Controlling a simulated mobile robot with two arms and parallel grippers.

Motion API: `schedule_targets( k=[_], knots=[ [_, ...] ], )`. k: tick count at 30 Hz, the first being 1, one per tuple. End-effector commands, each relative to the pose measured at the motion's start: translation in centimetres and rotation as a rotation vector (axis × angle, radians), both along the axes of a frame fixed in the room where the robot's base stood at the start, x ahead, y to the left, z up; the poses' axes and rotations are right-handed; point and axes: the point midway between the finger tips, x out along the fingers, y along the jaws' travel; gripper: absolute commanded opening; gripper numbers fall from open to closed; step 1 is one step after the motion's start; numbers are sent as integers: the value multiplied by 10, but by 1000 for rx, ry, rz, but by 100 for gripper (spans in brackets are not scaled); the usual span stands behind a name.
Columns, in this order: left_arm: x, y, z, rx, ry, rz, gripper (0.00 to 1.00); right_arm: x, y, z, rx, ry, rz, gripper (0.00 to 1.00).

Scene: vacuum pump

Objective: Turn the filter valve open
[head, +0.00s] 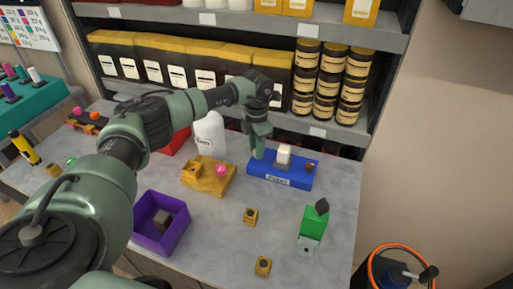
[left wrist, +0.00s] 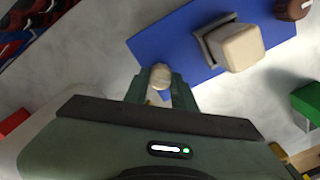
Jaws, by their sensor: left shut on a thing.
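A blue base (head: 295,182) with a small label on its front lies near the back of the table, and it also shows in the left wrist view (left wrist: 165,42). On it stand a cream block (head: 284,155) in a grey holder and a brown knob (head: 310,167) at the right end. My left gripper (head: 257,153) points down at the base's left end. In the left wrist view, my left gripper (left wrist: 163,88) has its fingers closed around a small pale round knob (left wrist: 160,74) at the base's edge. The fingers hide the knob's lower part. My right gripper is in neither view.
A yellow block (head: 208,182) with a pink ball (head: 221,170) sits left of the base, before a white bottle (head: 210,134). A purple tray (head: 142,227), a green device (head: 313,221) and two small yellow blocks stand nearer. Stocked shelves rise behind.

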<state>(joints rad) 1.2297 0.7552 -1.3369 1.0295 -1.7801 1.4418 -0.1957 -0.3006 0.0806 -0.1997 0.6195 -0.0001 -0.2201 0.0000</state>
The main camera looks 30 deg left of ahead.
Motion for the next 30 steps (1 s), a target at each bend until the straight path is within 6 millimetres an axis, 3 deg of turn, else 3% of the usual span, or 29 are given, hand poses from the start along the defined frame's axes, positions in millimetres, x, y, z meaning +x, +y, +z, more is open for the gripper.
schedule_targets(
  k=[18, 30],
  knots=[
    [1, -1, 2, -2, -4, 534, 0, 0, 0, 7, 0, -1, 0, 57],
    [2, -1, 2, -2, -4, 690, 0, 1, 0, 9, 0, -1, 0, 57]
  ],
)
